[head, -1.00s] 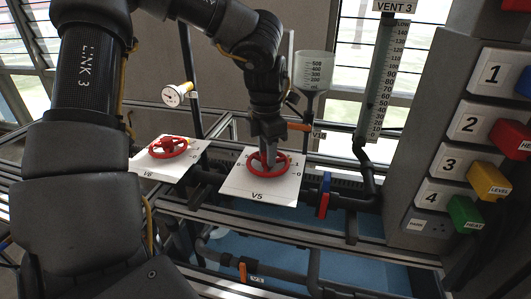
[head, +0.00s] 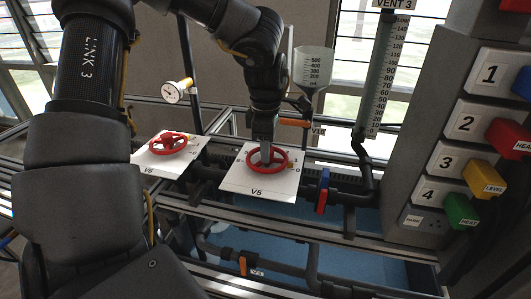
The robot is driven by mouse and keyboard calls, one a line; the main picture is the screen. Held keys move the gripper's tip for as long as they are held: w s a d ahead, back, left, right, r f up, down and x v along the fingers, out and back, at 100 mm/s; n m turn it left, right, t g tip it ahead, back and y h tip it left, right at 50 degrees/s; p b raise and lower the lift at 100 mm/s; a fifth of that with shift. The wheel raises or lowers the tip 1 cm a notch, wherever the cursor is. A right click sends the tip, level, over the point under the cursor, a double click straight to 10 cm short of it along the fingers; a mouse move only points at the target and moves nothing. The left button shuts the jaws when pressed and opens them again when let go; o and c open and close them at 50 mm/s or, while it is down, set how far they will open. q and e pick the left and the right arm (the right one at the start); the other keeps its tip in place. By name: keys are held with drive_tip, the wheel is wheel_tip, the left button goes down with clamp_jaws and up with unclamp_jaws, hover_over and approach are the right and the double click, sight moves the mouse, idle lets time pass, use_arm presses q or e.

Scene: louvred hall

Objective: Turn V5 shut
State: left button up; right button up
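The V5 valve is a red handwheel (head: 284,165) over a white plate (head: 258,187) marked V5, with scale numbers along its edges. My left gripper (head: 266,160) points straight down at the wheel from above. Its fingertips are at the wheel, over its middle and left part. The fingers look close together, but I cannot tell whether they are shut or grip a spoke. My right gripper is not in view.
A second red handwheel (head: 167,143) on a plate marked V6 stands to the left. A panel of numbered coloured buttons (head: 480,178) stands at the right.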

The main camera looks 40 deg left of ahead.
use_arm(q)
drive_tip(key=shift+s+d+f+g+p, duration=0.15)
drive_tip(key=shift+s+f+g+p, duration=0.15)
drive_tip(key=shift+s+f, duration=0.05)
drive_tip(key=shift+o, duration=0.7)
drive_tip(key=r+p, duration=0.4)
drive_tip(key=r, duration=0.2)
drive_tip(key=shift+w, duration=0.35)
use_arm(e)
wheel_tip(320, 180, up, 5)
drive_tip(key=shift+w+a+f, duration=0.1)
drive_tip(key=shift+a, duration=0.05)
use_arm(q)
drive_tip(key=shift+r, duration=0.45)
wheel_tip(320, 180, up, 10)
drive_tip(key=shift+p, duration=0.45)
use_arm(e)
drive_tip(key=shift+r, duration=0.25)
use_arm(q)
drive_tip(key=shift+f, duration=0.1)
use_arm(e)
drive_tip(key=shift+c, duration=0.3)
